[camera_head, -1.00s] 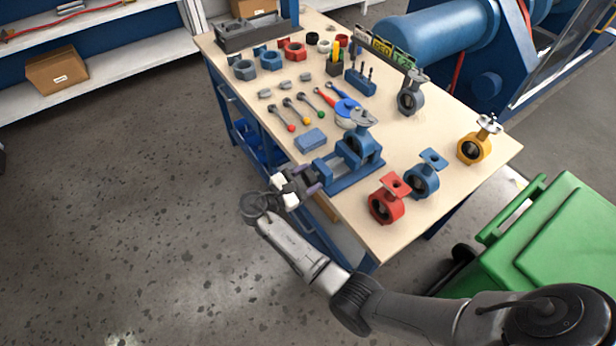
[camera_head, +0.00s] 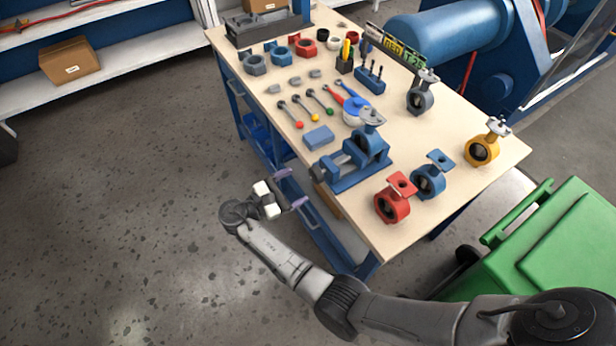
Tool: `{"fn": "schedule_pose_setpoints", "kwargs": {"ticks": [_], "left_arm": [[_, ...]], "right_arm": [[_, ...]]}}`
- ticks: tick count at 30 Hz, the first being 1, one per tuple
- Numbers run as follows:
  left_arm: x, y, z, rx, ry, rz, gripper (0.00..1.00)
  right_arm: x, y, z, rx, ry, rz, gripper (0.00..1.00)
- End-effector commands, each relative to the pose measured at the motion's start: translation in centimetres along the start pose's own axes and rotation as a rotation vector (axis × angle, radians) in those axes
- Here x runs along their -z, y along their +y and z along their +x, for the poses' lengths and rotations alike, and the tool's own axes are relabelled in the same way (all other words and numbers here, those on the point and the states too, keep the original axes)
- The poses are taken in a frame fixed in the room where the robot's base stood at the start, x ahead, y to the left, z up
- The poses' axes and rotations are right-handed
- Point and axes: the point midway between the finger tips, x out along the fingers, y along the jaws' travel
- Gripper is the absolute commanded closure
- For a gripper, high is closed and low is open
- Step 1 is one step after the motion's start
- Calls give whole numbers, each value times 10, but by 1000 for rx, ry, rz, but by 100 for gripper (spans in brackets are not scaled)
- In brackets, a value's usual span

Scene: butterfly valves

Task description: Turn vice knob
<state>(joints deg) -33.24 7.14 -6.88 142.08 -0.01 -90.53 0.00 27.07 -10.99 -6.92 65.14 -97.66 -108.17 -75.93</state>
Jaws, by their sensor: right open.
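The blue vice (camera_head: 352,178) stands at the near edge of the workbench and holds a blue valve body with a grey top (camera_head: 371,122). The vice's knob end (camera_head: 326,171) faces my right gripper, and its details are too small to tell. My right gripper (camera_head: 292,189) is open and empty, with its two purplish fingers apart. It is off the bench's left edge, below and left of the vice, with a clear gap between them. My left gripper is out of view.
Red (camera_head: 392,204), blue (camera_head: 428,181) and yellow (camera_head: 481,151) valves stand right of the vice on the workbench (camera_head: 446,135). A blue block (camera_head: 319,138) and several ball-ended handles lie behind it. A green bin (camera_head: 560,245) is at the right. Floor left of the bench is clear.

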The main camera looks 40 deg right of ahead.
Motion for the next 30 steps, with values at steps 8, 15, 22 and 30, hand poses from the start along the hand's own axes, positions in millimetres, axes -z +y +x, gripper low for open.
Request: {"fn": "schedule_pose_setpoints", "kwargs": {"ticks": [8,15,22,30], "left_arm": [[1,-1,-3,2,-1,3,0],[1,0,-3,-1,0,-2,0],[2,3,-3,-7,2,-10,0],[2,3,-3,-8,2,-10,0]], "right_arm": [[0,0,-46,-1,0,0,20],[0,0,-64,0,-1,1,20],[0,0,-67,1,-1,1,20],[0,0,-67,1,-1,1,20]]}}
